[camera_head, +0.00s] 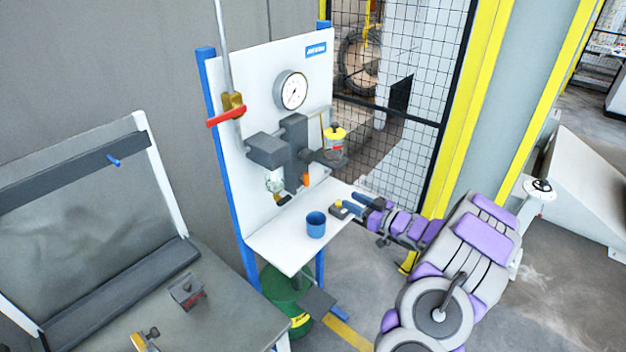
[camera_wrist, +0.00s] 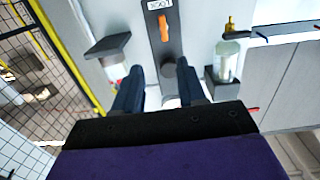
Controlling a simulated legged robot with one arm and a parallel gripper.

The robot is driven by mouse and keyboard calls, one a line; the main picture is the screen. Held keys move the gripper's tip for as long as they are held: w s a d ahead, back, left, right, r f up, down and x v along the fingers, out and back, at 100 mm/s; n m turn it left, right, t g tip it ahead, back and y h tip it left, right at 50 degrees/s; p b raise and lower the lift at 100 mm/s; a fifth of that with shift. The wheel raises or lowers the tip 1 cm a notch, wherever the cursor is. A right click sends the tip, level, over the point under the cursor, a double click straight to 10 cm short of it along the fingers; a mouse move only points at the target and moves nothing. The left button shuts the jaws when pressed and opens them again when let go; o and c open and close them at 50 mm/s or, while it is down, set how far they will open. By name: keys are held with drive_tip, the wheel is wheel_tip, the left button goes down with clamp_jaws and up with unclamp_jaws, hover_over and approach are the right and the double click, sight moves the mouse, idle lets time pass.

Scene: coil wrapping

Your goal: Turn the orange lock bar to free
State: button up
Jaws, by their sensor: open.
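The orange lock bar (camera_wrist: 164,28) is on a dark upright plate (camera_wrist: 166,52) in the wrist view, lying roughly along the plate's length. The lettering beside it appears upside down. In the head view a small orange piece (camera_head: 306,179) shows under the grey valve block on the white panel. My gripper (camera_wrist: 162,76) is open, its two dark blue fingers apart and pointing toward the plate, with the bar beyond the fingertips and not touched. In the head view my gripper (camera_head: 350,202) is over the right part of the white shelf, right of and below the orange piece.
A blue cup (camera_head: 316,224) stands on the white shelf (camera_head: 283,250). A pressure gauge (camera_head: 291,91), a red handle (camera_head: 226,115) and a yellow-topped cylinder (camera_head: 335,143) are on or near the panel. A grey workbench (camera_head: 225,312) is at left; a mesh fence (camera_head: 400,60) is behind.

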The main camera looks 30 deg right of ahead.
sight(306, 180)
drive_tip(key=x, duration=1.6)
drive_tip(key=shift+w+a+b, duration=0.25)
drive_tip(key=shift+a+b, duration=0.05)
drive_tip(key=shift+a, duration=0.1)
clamp_jaws()
